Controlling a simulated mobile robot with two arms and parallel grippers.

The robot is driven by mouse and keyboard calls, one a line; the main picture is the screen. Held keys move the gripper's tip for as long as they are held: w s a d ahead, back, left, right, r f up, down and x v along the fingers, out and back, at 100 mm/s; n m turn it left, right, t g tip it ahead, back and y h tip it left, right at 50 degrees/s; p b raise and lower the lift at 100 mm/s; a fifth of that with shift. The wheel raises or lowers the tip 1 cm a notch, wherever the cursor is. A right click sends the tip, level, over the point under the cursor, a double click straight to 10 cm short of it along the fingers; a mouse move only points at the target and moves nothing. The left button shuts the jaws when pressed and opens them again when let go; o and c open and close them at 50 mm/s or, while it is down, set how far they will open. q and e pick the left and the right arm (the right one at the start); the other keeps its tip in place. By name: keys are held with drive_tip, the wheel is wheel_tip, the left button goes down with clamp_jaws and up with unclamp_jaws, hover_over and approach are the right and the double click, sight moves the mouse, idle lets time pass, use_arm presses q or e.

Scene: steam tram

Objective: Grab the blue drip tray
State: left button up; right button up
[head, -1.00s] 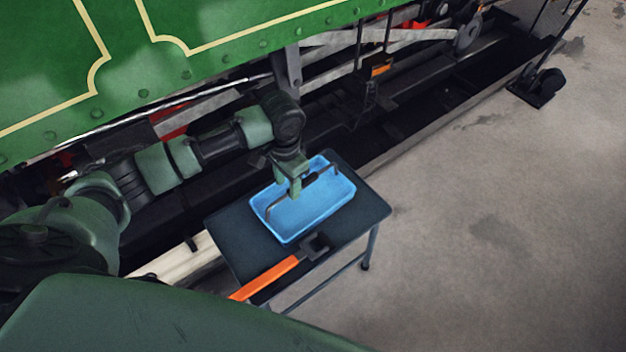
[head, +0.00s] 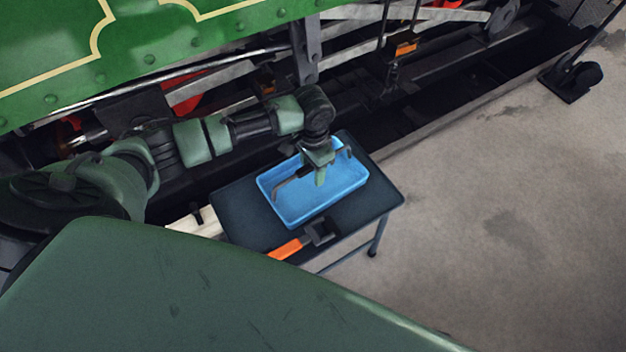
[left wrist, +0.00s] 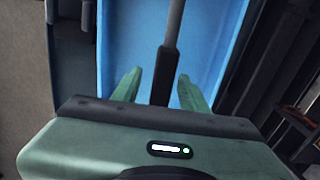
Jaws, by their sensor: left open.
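The blue drip tray (head: 300,211) is a shallow rectangular tray on a small dark table. A dark bar handle (head: 290,184) with bent ends spans it lengthwise. My left gripper (head: 319,180) points down over the tray at the handle. In the left wrist view its two green fingers (left wrist: 157,90) stand apart, one on each side of the handle's dark grip (left wrist: 166,72), with gaps beside it. The blue tray floor (left wrist: 133,38) shows behind the grip. My right gripper is not in view.
The dark table (head: 240,210) also bears an orange-handled tool (head: 290,246) at its near edge. The green tram side (head: 150,50) and a dark pit run behind the table. Open concrete floor (head: 480,220) lies to the right. A black stand (head: 570,80) is at the upper right.

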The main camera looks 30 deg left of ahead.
use_arm(q)
drive_tip(key=shift+f, duration=0.1)
drive_tip(key=shift+c, duration=0.3)
clamp_jaws()
drive_tip(key=shift+w, duration=0.1)
idle(1.0)
